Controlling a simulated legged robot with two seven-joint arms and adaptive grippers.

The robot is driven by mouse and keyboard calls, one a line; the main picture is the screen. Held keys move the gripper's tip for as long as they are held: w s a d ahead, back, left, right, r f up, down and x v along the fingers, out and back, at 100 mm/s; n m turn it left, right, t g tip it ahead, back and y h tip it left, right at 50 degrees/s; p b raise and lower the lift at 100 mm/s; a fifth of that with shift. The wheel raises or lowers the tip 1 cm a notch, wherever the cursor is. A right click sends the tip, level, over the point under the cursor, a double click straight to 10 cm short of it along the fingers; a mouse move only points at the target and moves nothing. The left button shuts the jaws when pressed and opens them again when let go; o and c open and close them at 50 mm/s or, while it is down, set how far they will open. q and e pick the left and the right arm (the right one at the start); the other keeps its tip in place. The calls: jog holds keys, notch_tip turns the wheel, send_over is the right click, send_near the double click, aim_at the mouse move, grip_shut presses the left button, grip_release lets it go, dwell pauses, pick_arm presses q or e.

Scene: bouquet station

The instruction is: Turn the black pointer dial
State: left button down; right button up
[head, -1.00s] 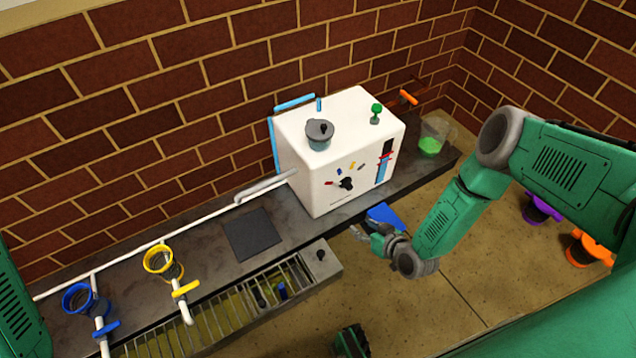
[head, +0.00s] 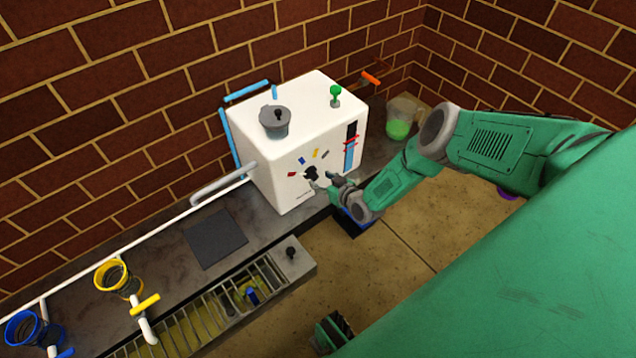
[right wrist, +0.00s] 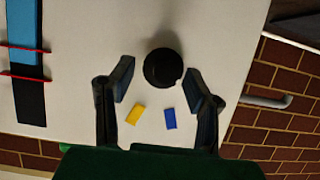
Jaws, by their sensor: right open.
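The black pointer dial (head: 311,172) is on the front face of the white box (head: 279,180), with small coloured marks in an arc above it. In the right wrist view the dial (right wrist: 162,68) shows as a round black knob, just beyond and between my open fingertips. My right gripper (head: 322,182) is open and close in front of the dial; I cannot tell whether a finger touches it. The right wrist view shows the gripper (right wrist: 160,82) empty, with a yellow mark (right wrist: 134,114) and a blue mark (right wrist: 170,118) between the fingers. Only a dark green piece, possibly my left gripper, shows at the bottom edge.
A grey lidded pot (head: 275,124) and a green knob (head: 335,94) are on top of the box. A blue strip with red bands (head: 350,150) is right of the dial. A jug with green liquid (head: 401,120) stands right of the box. A grate (head: 205,310) lies front left.

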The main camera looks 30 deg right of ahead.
jog(key=shift+w+a+f, duration=0.2)
jog(key=shift+w+f, duration=0.05)
jog(key=shift+w, duration=0.35)
jog(key=shift+w+a+r+b, duration=0.15)
jog(key=shift+w+a+b, duration=0.2)
jog(key=shift+w+a, duration=0.1)
pick_arm(q)
jog(key=shift+a+f, duration=0.5)
jog(key=shift+f, duration=0.3)
pick_arm(e)
jog(key=shift+d, duration=0.15)
jog(key=shift+d, duration=0.25)
grip_shut()
pick_arm(q)
jog(key=shift+d+r, duration=0.1)
jog(key=shift+d, duration=0.1)
jog(key=shift+a, duration=0.15)
pick_arm(e)
jog(key=shift+a, duration=0.15)
